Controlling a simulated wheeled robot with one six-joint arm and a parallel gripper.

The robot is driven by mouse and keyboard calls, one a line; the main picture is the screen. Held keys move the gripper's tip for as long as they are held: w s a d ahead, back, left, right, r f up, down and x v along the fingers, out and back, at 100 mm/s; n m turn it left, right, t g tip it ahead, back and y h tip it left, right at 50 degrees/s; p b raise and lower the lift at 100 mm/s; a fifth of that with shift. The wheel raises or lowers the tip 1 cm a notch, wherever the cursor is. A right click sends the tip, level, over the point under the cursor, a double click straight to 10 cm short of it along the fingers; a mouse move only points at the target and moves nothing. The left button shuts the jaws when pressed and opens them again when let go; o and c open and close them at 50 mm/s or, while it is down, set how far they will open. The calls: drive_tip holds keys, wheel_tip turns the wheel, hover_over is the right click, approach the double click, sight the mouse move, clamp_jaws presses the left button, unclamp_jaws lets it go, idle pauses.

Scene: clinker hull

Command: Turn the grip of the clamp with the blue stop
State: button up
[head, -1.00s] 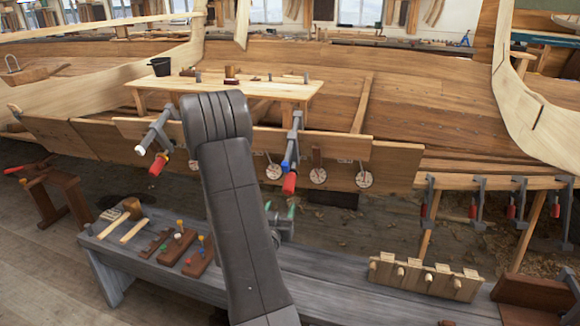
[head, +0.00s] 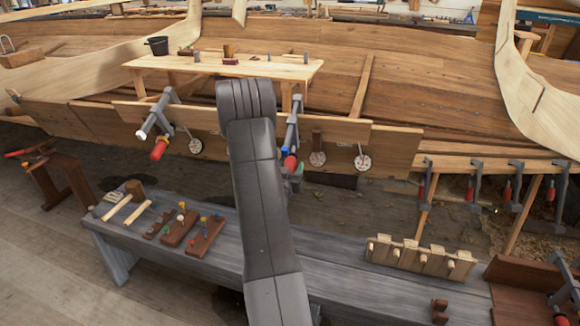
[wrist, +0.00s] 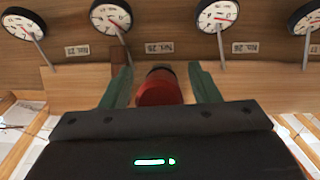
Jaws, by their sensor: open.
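The clamp with the blue stop (head: 293,125) hangs on the plank edge right of my arm in the head view. Its blue stop (head: 285,151) shows above its red grip (head: 290,162). In the wrist view the red grip (wrist: 158,90) stands between the two green fingers of my gripper (wrist: 161,76), with a gap on each side. The gripper is open. In the head view my gripper (head: 296,174) is partly hidden behind my arm, just at the red grip's lower end.
Another clamp (head: 157,115) with a white stop and red grip hangs to the left. Round dials (wrist: 217,15) with labels line the plank behind. A grey bench (head: 225,245) with tools and pegged blocks stands below. A wooden table (head: 225,66) is above.

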drive_tip(key=shift+w, duration=0.15)
drive_tip(key=shift+c, duration=0.5)
drive_tip(key=c, duration=0.9)
drive_tip(key=shift+b, duration=0.4)
drive_tip(key=shift+d+f+n+h+b, duration=0.1)
drive_tip(key=shift+n+h+b, duration=0.35)
drive_tip(key=shift+n+h, duration=0.05)
drive_tip(key=shift+n+h+b, duration=0.6)
drive_tip(key=shift+n+b, duration=0.05)
drive_tip(key=shift+n, duration=0.05)
drive_tip(key=shift+d+r+n+h+b, duration=0.15)
drive_tip(key=shift+n+h+b, duration=0.1)
drive_tip(key=shift+n+h, duration=0.45)
drive_tip(key=shift+d+r+n+h+b, duration=0.15)
drive_tip(key=shift+n+h+b, duration=0.1)
drive_tip(key=shift+n+h, duration=0.4)
drive_tip(key=shift+a+r, duration=0.1)
